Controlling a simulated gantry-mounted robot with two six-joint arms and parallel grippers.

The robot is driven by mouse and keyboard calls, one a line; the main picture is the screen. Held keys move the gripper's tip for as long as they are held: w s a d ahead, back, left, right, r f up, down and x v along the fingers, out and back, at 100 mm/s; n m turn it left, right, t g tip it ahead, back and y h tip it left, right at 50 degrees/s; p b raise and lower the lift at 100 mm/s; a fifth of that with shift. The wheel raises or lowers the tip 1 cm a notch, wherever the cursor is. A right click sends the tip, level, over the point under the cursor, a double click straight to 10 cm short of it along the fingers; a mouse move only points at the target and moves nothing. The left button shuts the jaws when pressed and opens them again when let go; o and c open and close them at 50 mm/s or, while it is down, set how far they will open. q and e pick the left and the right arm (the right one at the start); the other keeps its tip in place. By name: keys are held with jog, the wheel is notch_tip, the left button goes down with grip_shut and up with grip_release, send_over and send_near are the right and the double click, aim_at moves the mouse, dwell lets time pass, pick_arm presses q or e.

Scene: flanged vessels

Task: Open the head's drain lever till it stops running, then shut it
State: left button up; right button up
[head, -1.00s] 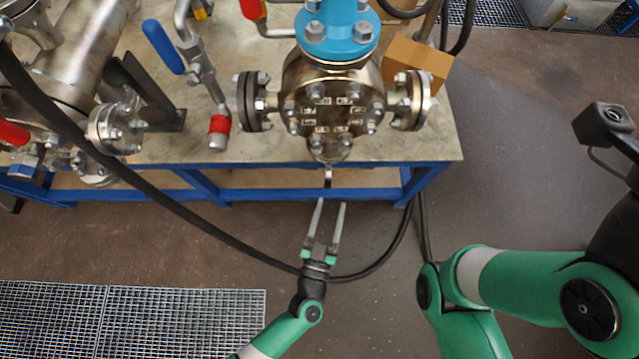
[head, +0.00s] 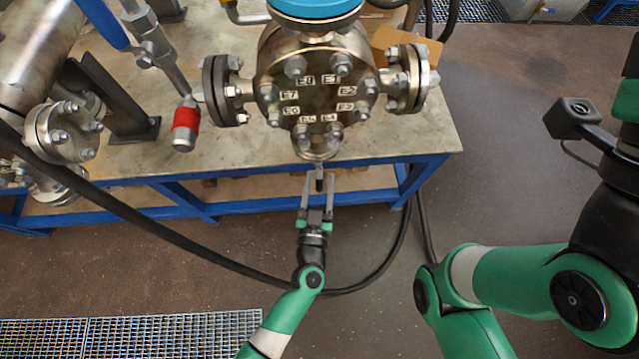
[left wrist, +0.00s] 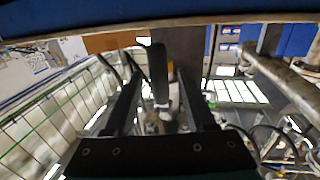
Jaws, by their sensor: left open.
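The vessel's round metal head (head: 312,92) faces me in the head view, with a ring of bolts and labels such as E1 and E2. The small dark drain lever (head: 319,180) hangs below its lower edge. My left gripper (head: 319,178) is open below the head, its two fingers on either side of the lever's lower part. In the left wrist view a dark upright piece, apparently the lever (left wrist: 159,72), stands between the open fingers (left wrist: 160,85); I cannot tell whether they touch it. My right gripper is out of view.
The head sits over the front edge of a blue-framed bench (head: 250,172). Side flanges (head: 407,80) stick out to its right and left. A black hose (head: 150,225) loops behind my left arm.

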pick_arm(q)
jog(key=shift+w, duration=0.15)
grip_shut()
dwell(1.4)
